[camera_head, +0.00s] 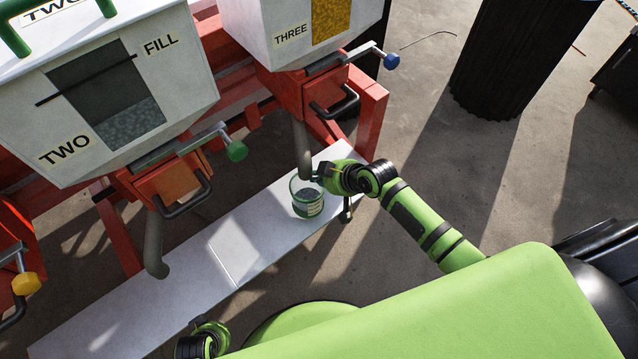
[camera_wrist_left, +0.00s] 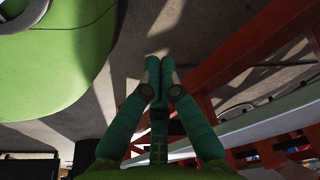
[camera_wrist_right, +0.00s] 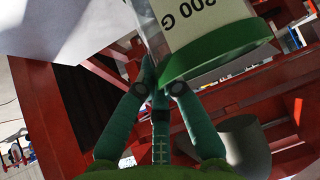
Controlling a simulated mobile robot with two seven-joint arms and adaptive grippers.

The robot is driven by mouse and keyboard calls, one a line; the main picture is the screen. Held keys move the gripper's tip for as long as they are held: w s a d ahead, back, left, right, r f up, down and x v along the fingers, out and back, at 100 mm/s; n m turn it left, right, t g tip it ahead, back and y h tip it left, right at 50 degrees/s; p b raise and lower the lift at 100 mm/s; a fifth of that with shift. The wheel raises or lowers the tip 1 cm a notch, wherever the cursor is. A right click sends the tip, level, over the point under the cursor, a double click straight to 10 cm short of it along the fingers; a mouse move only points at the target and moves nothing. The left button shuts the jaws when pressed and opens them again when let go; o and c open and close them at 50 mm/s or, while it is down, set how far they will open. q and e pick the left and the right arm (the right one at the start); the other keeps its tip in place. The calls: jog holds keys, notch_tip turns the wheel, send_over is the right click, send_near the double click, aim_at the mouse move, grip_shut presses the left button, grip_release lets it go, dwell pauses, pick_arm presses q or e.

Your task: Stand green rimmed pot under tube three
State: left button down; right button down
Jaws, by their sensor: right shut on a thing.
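The green rimmed pot (camera_head: 307,204) is clear-sided with a pale label and is upright over the white board. My right gripper (camera_head: 322,174) is shut on its wall near the rim. In the right wrist view the pot (camera_wrist_right: 205,25) appears upside down, its green rim (camera_wrist_right: 215,55) next to my fingertips (camera_wrist_right: 160,85). Tube three (camera_head: 302,150) is grey and hangs below the hopper marked THREE; its lower end appears just at the pot's back rim. I cannot tell whether the pot touches the board. My left gripper (camera_wrist_left: 160,72) is shut and empty.
The white board (camera_head: 180,270) runs below the hoppers, with free room left of the pot. Tube two (camera_head: 154,245) hangs there under the hopper marked TWO (camera_head: 110,100). Red frame posts (camera_head: 370,120) stand behind. A black ribbed bin (camera_head: 515,60) stands on the floor at the back right.

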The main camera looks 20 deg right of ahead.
aim_at(308, 195)
pick_arm(q)
jog(key=shift+b+v, duration=0.7)
jog(key=shift+v, duration=0.05)
pick_arm(e)
notch_tip(308, 195, down, 3)
jog(key=shift+w+a+f, duration=0.1)
jog(key=shift+w+f, duration=0.05)
jog(key=shift+f, duration=0.05)
pick_arm(q)
jog(key=shift+d, duration=0.1)
jog(key=shift+w, duration=0.1)
pick_arm(e)
jog(key=shift+f, duration=0.15)
jog(key=c, duration=1.4)
grip_release()
pick_arm(q)
jog(key=shift+r, duration=0.15)
